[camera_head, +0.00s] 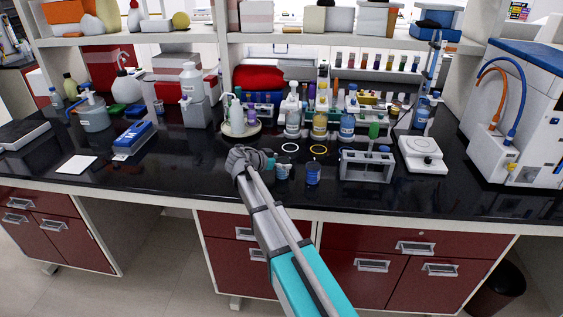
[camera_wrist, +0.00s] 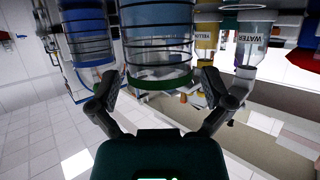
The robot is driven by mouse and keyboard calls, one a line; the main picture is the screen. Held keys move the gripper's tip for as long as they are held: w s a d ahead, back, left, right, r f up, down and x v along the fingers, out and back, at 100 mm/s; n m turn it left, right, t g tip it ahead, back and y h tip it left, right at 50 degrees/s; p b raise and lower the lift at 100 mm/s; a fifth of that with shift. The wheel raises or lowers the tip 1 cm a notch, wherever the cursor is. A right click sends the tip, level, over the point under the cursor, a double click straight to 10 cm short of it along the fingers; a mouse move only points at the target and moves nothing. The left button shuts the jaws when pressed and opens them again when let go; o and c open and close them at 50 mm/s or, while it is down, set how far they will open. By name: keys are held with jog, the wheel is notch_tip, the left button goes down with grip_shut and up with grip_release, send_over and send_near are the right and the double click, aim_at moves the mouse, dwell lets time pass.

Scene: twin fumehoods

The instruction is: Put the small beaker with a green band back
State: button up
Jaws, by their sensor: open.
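The small beaker with a green band (camera_wrist: 158,50) fills the upper middle of the wrist view. It is clear with dark graduation lines and bluish contents, and the green band (camera_wrist: 160,83) runs around its end nearest my gripper. My gripper (camera_wrist: 160,88) is open, with one finger on either side of that end; I cannot tell whether they touch it. In the head view my gripper (camera_head: 270,161) is low over the bench, beside a small beaker (camera_head: 282,170), partly hidden. Its band is too small to make out there.
A second blue beaker (camera_head: 313,174) stands close to the right. A white ring (camera_head: 289,147) and a yellow ring (camera_head: 318,150) mark the black bench behind. Bottles (camera_head: 320,124) stand further back, a grey rack (camera_head: 366,167) to the right.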

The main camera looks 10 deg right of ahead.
jog(key=shift+r, duration=0.15)
jog(key=shift+s+a+r, duration=0.1)
jog(key=shift+a+r, duration=0.05)
jog(key=shift+a, duration=0.1)
jog(key=p+v, duration=0.4)
jog(key=v, duration=0.7)
jog(key=shift+a+p, duration=0.15)
jog(key=shift+p, duration=0.2)
jog(key=shift+s, duration=0.1)
jog(key=s+d+f, duration=0.1)
jog(key=s+d+f+n+g+y, duration=0.1)
jog(key=s+d, duration=0.1)
jog(key=s+d+f+n+g+y, duration=0.1)
jog(key=s+d, duration=0.1)
jog(key=shift+d+f, duration=0.1)
jog(key=shift+f, duration=0.25)
jog(key=s+d+f+n+y, duration=0.1)
jog(key=s, duration=0.1)
jog(key=s+d+f+n+g+y, duration=0.1)
jog(key=s, duration=0.1)
jog(key=s+d+f+n+g, duration=0.1)
jog(key=s, duration=0.1)
jog(key=shift+d+f+y, duration=0.35)
jog(key=shift+f+y, duration=0.05)
jog(key=s+f+n+g+y, duration=0.2)
jog(key=s+f+n+y, duration=0.2)
jog(key=s, duration=0.9)
jog(key=d+n+y, duration=0.1)
jog(key=n+y, duration=0.2)
jog(key=shift+n, duration=0.4)
